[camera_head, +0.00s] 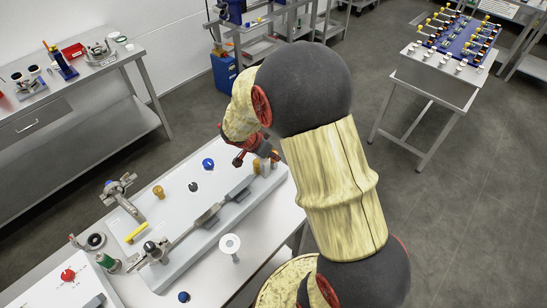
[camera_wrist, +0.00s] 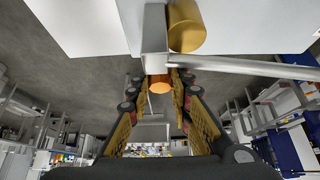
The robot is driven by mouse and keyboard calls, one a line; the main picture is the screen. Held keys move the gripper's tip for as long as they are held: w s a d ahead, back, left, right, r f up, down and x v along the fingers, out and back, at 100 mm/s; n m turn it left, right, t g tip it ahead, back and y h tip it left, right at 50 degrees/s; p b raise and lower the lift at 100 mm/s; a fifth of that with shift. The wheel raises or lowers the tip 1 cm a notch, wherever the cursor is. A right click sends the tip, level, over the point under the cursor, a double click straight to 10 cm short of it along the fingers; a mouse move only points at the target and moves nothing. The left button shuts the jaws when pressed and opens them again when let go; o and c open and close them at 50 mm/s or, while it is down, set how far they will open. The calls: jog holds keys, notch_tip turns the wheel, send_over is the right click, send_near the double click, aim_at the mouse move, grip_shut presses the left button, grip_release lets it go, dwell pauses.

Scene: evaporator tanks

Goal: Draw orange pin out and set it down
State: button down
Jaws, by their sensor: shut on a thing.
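The orange pin (camera_wrist: 159,85) shows its round end between the fingers of my gripper (camera_wrist: 160,78) in the wrist view. My gripper is shut on it, at the end of a grey metal block (camera_wrist: 154,35). A brass cylinder (camera_wrist: 186,27) stands close beside that block. In the head view, my gripper (camera_head: 243,158) is at the far right end of a long grey rail fixture (camera_head: 210,228) on the white table. The pin's shaft is hidden, so I cannot tell how far it sits in the block.
The white table (camera_head: 190,175) also holds an orange knob (camera_head: 158,191), a blue knob (camera_head: 208,163), a yellow bar (camera_head: 136,233), a metal valve (camera_head: 121,192) and a white disc (camera_head: 230,243). Bare tabletop lies between them. Another steel bench (camera_head: 80,100) stands at the left.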

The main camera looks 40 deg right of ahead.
jog(key=shift+r, duration=1.85)
dwell(0.3)
jog(key=shift+r+p, duration=0.6)
jog(key=shift+r, duration=2.35)
jog(key=shift+s, duration=0.1)
